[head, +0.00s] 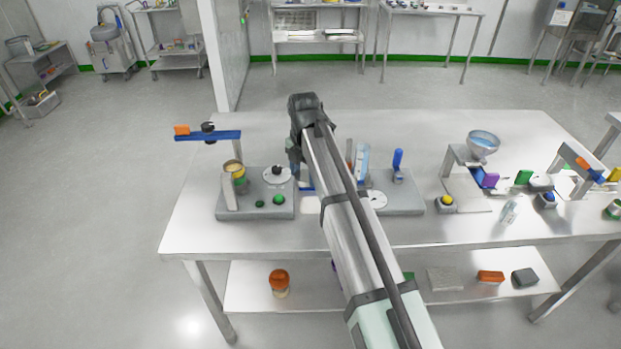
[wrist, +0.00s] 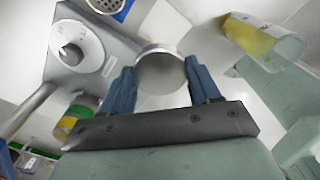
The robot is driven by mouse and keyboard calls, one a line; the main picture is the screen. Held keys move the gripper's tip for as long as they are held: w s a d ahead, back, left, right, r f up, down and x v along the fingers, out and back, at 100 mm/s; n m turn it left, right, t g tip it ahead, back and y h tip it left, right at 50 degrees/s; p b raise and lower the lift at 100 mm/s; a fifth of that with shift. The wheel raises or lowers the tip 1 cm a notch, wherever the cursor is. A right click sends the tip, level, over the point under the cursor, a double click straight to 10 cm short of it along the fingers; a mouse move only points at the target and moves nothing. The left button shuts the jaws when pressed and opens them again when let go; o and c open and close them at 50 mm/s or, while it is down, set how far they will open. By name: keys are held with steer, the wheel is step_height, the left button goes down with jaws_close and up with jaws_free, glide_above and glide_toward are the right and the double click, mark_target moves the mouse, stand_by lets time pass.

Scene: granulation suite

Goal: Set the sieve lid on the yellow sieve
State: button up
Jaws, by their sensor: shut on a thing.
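My gripper (wrist: 162,85) is shut on a round, shallow grey metal piece, which looks like the sieve lid (wrist: 160,68), held between its blue fingers. In the head view my gripper (head: 294,165) is above the table, just right of a grey base plate, and my arm hides much of it; I cannot make out the lid there. The yellow sieve (head: 236,170) stands at the left of that plate, on a stack beside a pale post. In the wrist view the yellow sieve (wrist: 67,122) shows at the lower left, apart from the held lid.
A pale disc with a dark knob (head: 277,174) lies on the grey base plate (head: 245,211), between sieve and gripper. A blue bar with an orange block (head: 208,135) is at the far left. A blue-handled item (head: 398,163) and a funnel (head: 482,144) stand to the right.

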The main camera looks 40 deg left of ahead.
steer(key=s+a+r, duration=0.4)
steer(key=s+a, duration=0.1)
steer(key=a, duration=0.4)
steer(key=s+a+r, duration=0.4)
steer(key=s+a, duration=0.2)
steer(key=a, duration=0.3)
steer(key=shift+a+r, duration=0.25)
steer(key=shift+r, duration=0.15)
steer(key=shift+f, duration=0.1)
steer(key=shift+f, duration=2.3)
steer(key=shift+f, duration=0.9)
steer(key=o, duration=1.2)
